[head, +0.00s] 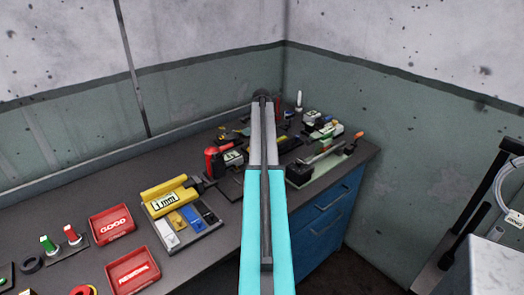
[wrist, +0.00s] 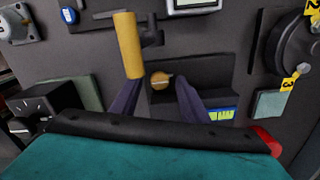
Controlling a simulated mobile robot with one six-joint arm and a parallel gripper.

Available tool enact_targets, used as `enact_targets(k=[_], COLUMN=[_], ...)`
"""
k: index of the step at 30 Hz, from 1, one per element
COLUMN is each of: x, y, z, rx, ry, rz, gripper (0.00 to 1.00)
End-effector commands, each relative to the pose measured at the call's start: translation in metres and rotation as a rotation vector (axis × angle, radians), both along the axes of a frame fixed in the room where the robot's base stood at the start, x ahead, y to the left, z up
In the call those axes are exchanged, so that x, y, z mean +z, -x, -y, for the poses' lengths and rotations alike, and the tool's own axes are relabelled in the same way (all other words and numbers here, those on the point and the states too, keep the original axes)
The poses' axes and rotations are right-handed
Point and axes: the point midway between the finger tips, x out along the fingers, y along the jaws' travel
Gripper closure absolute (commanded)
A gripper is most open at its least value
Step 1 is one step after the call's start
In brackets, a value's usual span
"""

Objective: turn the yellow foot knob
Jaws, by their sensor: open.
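In the wrist view a small round yellow-brown knob (wrist: 161,79) sits against a dark panel or block. A larger upright yellow cylinder (wrist: 127,45) stands just left of and above it, beside a dark bracket. I cannot tell for certain which of the two is the foot knob. My gripper (wrist: 160,86) shows two dark purplish fingers, spread apart with nothing held. The round knob appears between the fingertips; the left finger overlaps the lower end of the cylinder. Whether either finger touches is unclear. In the head view my arm hides the gripper and both yellow parts.
The dark workbench (head: 85,205) holds a yellow box (head: 168,194), red trays (head: 110,223), a red tool (head: 212,162) and a lever device (head: 318,163). In the wrist view, a black wheel (wrist: 293,43) stands right and a dark box (wrist: 50,103) left. Walls close the back corner.

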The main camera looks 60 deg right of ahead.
Motion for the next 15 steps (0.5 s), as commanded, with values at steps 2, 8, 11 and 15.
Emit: enact_targets(k=[2,8,11,15], x=[0.0,0.0001,0.0002,0.0003], y=[0.0002,0.0005,0.0005,0.001], z=[0.0002,0.0003,0.0004,-0.0007], rx=[0.0,-0.001,-0.001,0.0], ry=[0.0,0.0,0.0,-0.001], rz=[0.0,0.0,0.0,0.001], gripper=[0.59,0.81,0.97,1.0])
